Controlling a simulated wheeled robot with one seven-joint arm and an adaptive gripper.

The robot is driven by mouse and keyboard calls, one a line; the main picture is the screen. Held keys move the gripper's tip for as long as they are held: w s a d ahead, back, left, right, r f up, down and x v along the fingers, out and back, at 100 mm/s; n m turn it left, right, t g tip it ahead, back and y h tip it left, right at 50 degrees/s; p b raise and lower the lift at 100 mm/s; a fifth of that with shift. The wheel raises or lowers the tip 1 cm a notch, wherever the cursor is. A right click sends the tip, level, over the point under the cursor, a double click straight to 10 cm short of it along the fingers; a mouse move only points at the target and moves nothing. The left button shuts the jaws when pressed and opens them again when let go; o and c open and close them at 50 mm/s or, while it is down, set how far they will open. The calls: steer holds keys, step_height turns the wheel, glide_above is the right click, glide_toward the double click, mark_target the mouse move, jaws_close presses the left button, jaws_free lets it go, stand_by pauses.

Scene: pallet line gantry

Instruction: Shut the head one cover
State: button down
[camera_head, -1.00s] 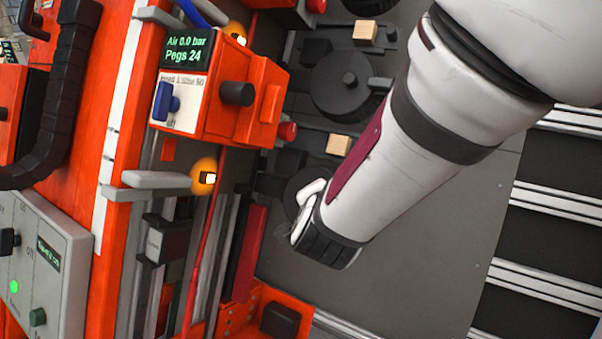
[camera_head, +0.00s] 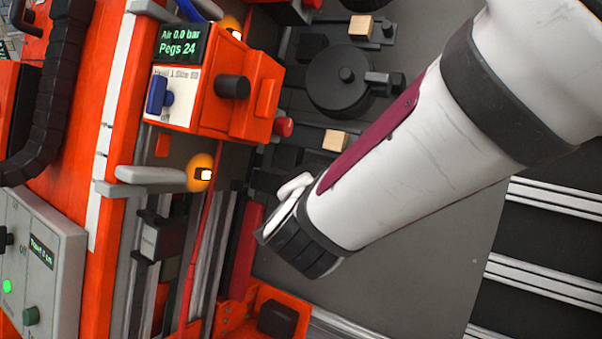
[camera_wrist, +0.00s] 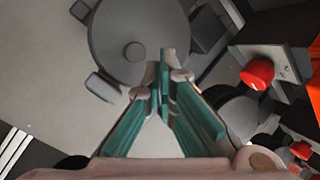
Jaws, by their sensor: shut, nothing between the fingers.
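The orange head box (camera_head: 205,110) carries a small label that seems to read Head 1 with a glue figure, a blue switch and a black knob (camera_head: 232,87). I cannot tell for certain which part is its cover. A dark round disc with a central knob (camera_head: 345,88) lies right of it. A round grey disc with a knob (camera_wrist: 115,30) fills the top of the wrist view; I cannot tell if it is the same one. My gripper (camera_wrist: 165,75) is shut and empty, its teal fingers together in front of that disc's lower right edge. In the head view my arm hides the fingers.
A red button (camera_wrist: 257,73) sits on a grey plate right of my fingers. Wooden blocks (camera_head: 336,140) stand near the dark discs. A grey handle (camera_head: 150,180) with a lit amber lamp (camera_head: 203,174) juts out below the head box. Grey floor plate (camera_head: 430,230) lies clear right of my arm.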

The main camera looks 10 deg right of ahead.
steer(key=shift+s+a+r+p, duration=0.15)
steer(key=shift+s+a+r, duration=0.55)
steer(key=shift+s, duration=0.2)
steer(key=shift+s+a+r+p, duration=0.15)
steer(key=shift+s+a+r, duration=0.5)
steer(key=shift+s, duration=0.25)
steer(key=shift+f, duration=0.15)
